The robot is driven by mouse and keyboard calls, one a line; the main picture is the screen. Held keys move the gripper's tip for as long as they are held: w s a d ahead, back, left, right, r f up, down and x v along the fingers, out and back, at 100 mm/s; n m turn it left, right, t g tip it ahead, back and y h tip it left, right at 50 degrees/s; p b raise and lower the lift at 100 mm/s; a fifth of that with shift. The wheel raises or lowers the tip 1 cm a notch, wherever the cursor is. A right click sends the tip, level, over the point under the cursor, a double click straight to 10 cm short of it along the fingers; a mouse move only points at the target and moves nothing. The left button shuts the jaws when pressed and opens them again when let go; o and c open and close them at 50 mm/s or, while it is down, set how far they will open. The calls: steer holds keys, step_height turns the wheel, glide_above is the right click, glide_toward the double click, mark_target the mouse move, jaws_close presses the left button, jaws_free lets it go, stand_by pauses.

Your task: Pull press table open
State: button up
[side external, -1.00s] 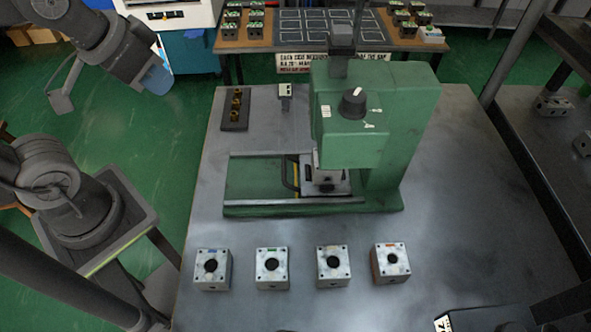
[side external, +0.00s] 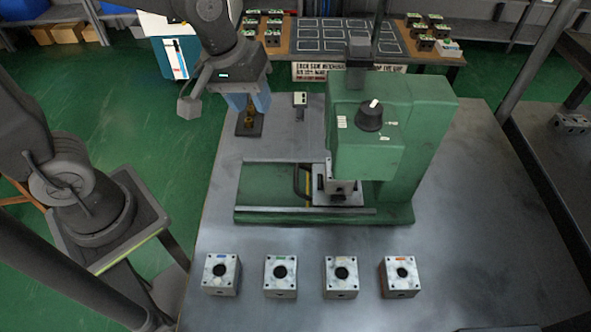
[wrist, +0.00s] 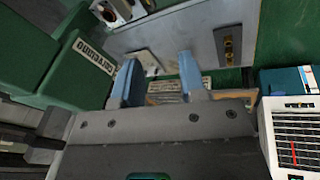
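The green press (side external: 390,135) stands on the grey workbench. Its small metal press table (side external: 345,198) sits under the press head, partly hidden by it. A dark looped handle (side external: 301,180) stands at the table's left side. My gripper (side external: 248,108) is up and left of the press, near the dark plate with brass fittings, apart from the handle. In the wrist view, its two blue fingers (wrist: 159,80) are spread with nothing between them. The green press body also shows at the left of the wrist view (wrist: 75,60).
Several valve blocks (side external: 281,274) stand in a row along the bench front. The dark plate with brass fittings (side external: 250,123) and a small switch box (side external: 300,101) are at the back left. A back table (side external: 290,50) holds more blocks. Bench right of the press is clear.

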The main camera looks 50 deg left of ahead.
mark_target(296, 176)
steer(key=w+d+f+n, duration=0.1)
steer(key=f, duration=0.5)
steer(key=w+d+f+n+g, duration=0.1)
steer(key=w+d+f, duration=0.1)
steer(key=f, duration=0.5)
steer(key=w+d+f+n, duration=0.1)
steer(key=w+d+f, duration=0.1)
steer(key=f, duration=0.4)
steer(key=shift+w+f+g, duration=0.15)
steer(key=shift+w+g, duration=0.05)
steer(key=shift+g, duration=0.1)
steer(key=shift+c, duration=0.3)
jaws_close()
